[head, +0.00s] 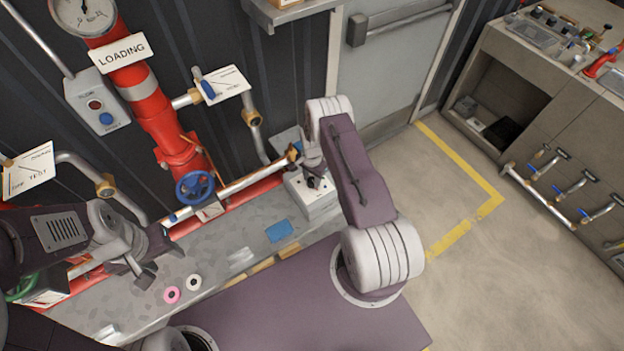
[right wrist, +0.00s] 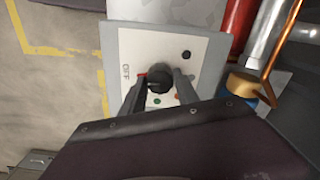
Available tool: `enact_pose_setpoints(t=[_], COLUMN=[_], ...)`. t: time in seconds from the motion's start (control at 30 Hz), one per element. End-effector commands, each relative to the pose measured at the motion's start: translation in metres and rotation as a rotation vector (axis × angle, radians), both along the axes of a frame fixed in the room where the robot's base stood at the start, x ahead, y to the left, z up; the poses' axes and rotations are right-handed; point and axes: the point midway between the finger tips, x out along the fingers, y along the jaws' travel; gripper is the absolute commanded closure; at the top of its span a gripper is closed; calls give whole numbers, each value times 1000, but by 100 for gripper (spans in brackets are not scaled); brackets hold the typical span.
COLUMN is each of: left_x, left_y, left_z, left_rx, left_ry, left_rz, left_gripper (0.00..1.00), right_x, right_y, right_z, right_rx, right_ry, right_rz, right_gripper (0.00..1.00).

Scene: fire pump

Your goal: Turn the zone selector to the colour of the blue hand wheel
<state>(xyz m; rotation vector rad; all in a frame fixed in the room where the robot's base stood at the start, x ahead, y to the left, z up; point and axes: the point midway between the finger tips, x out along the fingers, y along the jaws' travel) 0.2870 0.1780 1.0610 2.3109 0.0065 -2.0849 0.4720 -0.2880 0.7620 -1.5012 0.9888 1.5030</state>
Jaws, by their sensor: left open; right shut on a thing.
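The blue hand wheel (head: 195,187) is on the red pipework at the wall in the head view. The zone selector (head: 318,203) is a pale box on the ledge to its right, partly hidden by my right arm. In the right wrist view its white face (right wrist: 128,50) shows the word OFF, a dark blue dot (right wrist: 186,55), a green dot (right wrist: 157,101), an orange-brown dot and a red mark left of the knob. My right gripper (right wrist: 160,84) is shut on the black selector knob (right wrist: 158,78). My left gripper (head: 143,272) is open and empty above the ledge. The knob's pointer direction is unclear.
A pink ring (head: 172,295) and a white ring (head: 194,282) lie on the ledge near my left gripper. A blue flat piece (head: 279,231) lies between the arms. Pipes with valves run behind. A bench (head: 560,130) stands at right; the floor before it is clear.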

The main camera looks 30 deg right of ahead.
Motion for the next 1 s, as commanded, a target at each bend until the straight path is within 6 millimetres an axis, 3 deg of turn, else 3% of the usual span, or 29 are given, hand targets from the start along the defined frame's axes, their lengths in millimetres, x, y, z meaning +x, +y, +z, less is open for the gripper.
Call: enact_pose_setpoints(t=[0.5, 1.0], left_x=[0, 0], left_y=[0, 0], left_z=[-35, -50], left_rx=[0, 0], left_ry=[0, 0], left_rz=[0, 0], left_gripper=[51, 51], right_x=[0, 1], right_y=[0, 0], right_z=[-2, 0], right_rx=[1, 0], right_ry=[-1, -2], right_rz=[404, 679], right_gripper=[100, 100])
